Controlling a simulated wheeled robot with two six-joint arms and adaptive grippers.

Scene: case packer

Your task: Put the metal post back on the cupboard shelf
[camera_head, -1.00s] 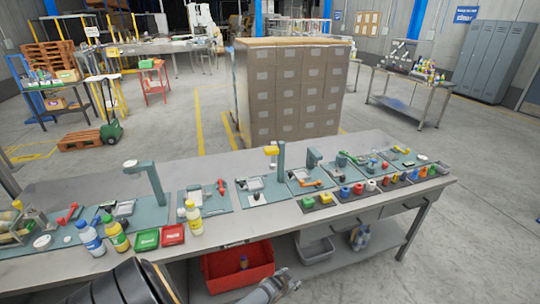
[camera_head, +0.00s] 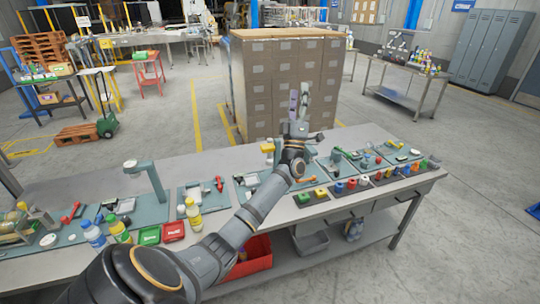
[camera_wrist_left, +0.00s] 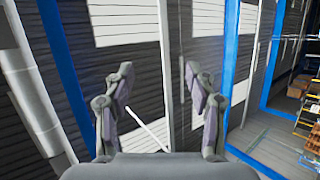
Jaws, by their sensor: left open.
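My left gripper (camera_head: 299,104) is raised above the far side of the workbench, in front of the carton stack, with its fingers pointing up. In the left wrist view the two fingers (camera_wrist_left: 158,82) are spread apart with nothing held between them. I cannot pick out the metal post for sure in either view. Upright grey-green stands (camera_head: 153,180) are on the bench, but I cannot tell whether one is the post. Tall grey lockers (camera_head: 492,55) stand shut at the back right; no open cupboard shelf is visible. My right gripper is out of view.
The workbench (camera_head: 345,215) carries mats, bottles, coloured blocks and small tools under my left arm. A red bin (camera_head: 258,255) sits on its lower shelf. A pallet of cartons (camera_head: 255,85) stands behind. A side table (camera_head: 400,100) is at right. The floor at right is open.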

